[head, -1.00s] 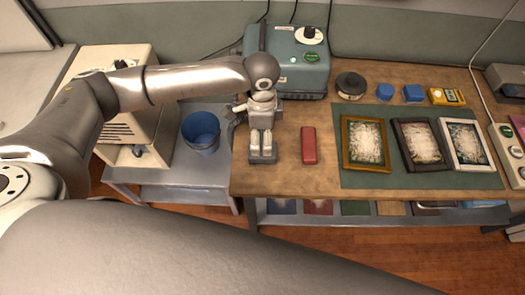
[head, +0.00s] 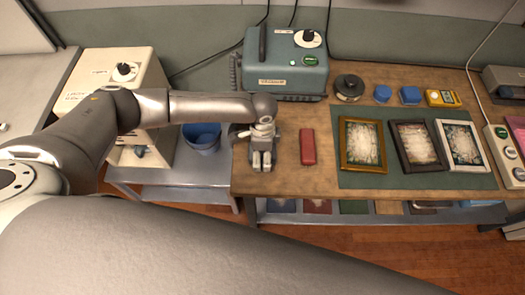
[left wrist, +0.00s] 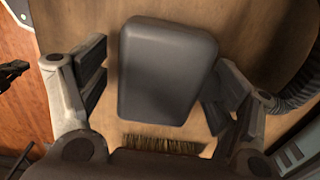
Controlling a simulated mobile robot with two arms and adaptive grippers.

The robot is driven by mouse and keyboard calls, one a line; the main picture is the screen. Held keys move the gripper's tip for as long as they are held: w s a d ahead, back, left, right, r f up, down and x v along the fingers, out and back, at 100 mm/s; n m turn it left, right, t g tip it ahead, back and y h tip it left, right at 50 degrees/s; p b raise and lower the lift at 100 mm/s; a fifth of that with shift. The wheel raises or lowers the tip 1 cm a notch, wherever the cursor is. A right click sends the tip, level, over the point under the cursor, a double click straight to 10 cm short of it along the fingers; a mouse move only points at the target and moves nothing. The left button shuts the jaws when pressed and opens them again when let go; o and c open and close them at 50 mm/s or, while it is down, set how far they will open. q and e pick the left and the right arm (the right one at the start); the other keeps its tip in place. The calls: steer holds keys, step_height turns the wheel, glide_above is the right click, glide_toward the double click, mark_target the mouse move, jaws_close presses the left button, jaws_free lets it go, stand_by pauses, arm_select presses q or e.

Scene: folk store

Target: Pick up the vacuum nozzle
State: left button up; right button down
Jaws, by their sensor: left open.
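The vacuum nozzle (left wrist: 168,70) is a dark grey rounded block lying on the wooden bench top in the left wrist view. A strip of brown bristles (left wrist: 160,143) shows below it. My left gripper (head: 262,160) points down over the left end of the bench and hides most of the nozzle in the head view. In the left wrist view its fingers are spread open, one on each side of the nozzle. The right finger is very close to the nozzle; contact cannot be told. My right gripper is not in view.
A ribbed hose (left wrist: 298,85) lies right of the nozzle in the wrist view. A teal vacuum unit (head: 285,68) stands behind my gripper. A red case (head: 307,147) lies close on the right, then picture frames (head: 363,145) on a green mat. A blue bucket (head: 202,138) stands on a lower shelf.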

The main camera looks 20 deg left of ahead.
arm_select(q)
steer(key=c, duration=1.2)
steer(key=shift+o, duration=0.2)
steer(key=shift+r+b, duration=0.35)
steer(key=shift+r, duration=0.15)
steer(key=s+a+r+b, duration=0.3)
steer(key=s+r, duration=0.9)
steer(key=s, duration=0.1)
steer(key=shift+s, duration=0.35)
steer(key=shift+a, duration=0.1)
